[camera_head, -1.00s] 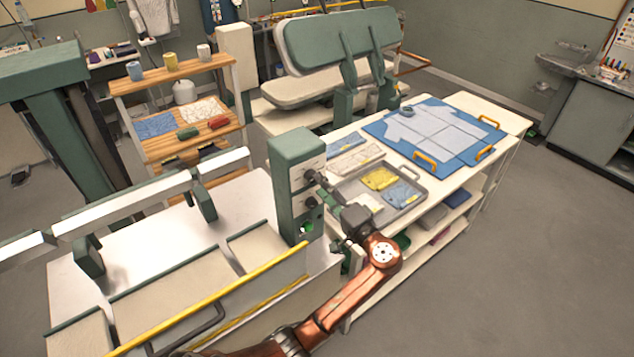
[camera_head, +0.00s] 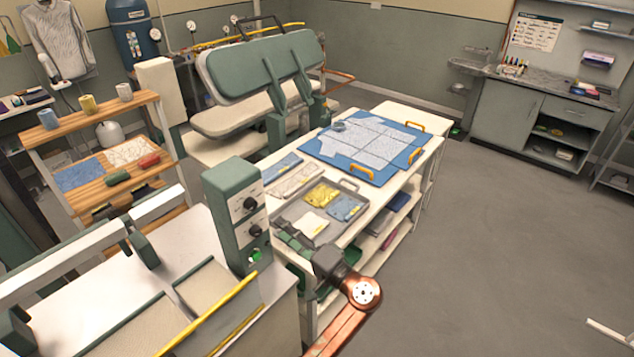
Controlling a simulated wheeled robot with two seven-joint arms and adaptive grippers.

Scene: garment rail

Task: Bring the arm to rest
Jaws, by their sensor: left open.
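My left arm, copper-coloured, comes in from the bottom of the head view. Its dark gripper (camera_head: 291,238) is open, with no item seen between its fingers. It is just right of the green control box (camera_head: 237,215) with black knobs and a lit green button. It is by the near edge of the grey tray (camera_head: 283,219), and I cannot tell whether it touches it. My right gripper is not in view.
The tray holds yellow, white and blue folded cloths on a white table. Behind it lies a blue folding board (camera_head: 399,158) with orange handles. A press machine (camera_head: 262,75) stands behind. The floor (camera_head: 490,230) at right is open.

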